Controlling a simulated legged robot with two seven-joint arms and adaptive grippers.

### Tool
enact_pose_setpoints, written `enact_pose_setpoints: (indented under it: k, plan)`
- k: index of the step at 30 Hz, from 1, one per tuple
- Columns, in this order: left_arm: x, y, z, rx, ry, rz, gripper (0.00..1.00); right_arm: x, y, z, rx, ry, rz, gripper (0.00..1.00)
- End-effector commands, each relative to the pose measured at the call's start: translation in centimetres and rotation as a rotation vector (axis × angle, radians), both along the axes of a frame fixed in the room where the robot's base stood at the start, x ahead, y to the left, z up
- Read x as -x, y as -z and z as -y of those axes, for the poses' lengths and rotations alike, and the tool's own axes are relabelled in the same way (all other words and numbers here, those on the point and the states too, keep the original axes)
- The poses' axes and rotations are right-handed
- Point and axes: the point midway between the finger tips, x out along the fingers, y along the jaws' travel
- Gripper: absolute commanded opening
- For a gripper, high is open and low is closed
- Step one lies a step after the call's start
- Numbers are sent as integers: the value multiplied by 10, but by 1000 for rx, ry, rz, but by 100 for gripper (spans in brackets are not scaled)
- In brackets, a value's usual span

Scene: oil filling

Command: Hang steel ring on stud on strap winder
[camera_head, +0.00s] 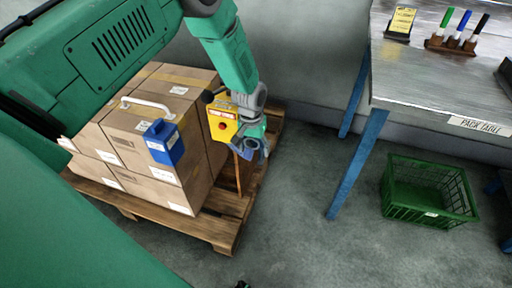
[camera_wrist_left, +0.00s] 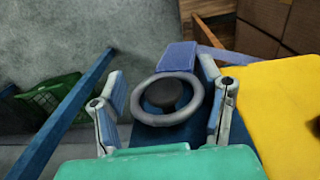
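The steel ring (camera_wrist_left: 141,108) is a grey ring in the left wrist view, lying around a dark round stud (camera_wrist_left: 167,94) with a blue part behind it. Whether the ring rests on the stud is not clear. My left gripper (camera_wrist_left: 165,92) has its blue-padded fingers spread on both sides of the ring, with small gaps visible. In the head view the left gripper (camera_head: 252,143) is beside the yellow box of the strap winder (camera_head: 222,122), at the cartons' right side. The yellow side also shows in the left wrist view (camera_wrist_left: 285,105). My right gripper is not seen.
A grey table (camera_head: 435,85) with blue legs is at right. A green crate (camera_head: 430,208) sits on open floor.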

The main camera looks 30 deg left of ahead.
Motion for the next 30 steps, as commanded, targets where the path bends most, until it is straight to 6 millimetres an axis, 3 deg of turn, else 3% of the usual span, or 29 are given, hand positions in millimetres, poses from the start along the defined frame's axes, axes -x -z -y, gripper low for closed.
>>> enact_pose_setpoints:
  k: [1, 7, 21, 30]
  plan:
    - [6, 7, -10, -12, -9, -11, 61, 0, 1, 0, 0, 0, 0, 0]
    - [6, -2, -10, -11, -9, -11, 61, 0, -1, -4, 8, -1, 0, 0]
    - [6, -104, 1, -17, -2, 8, 61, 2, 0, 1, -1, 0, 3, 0]
    - [7, -126, 2, -12, -1, 5, 61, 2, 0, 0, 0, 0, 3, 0]
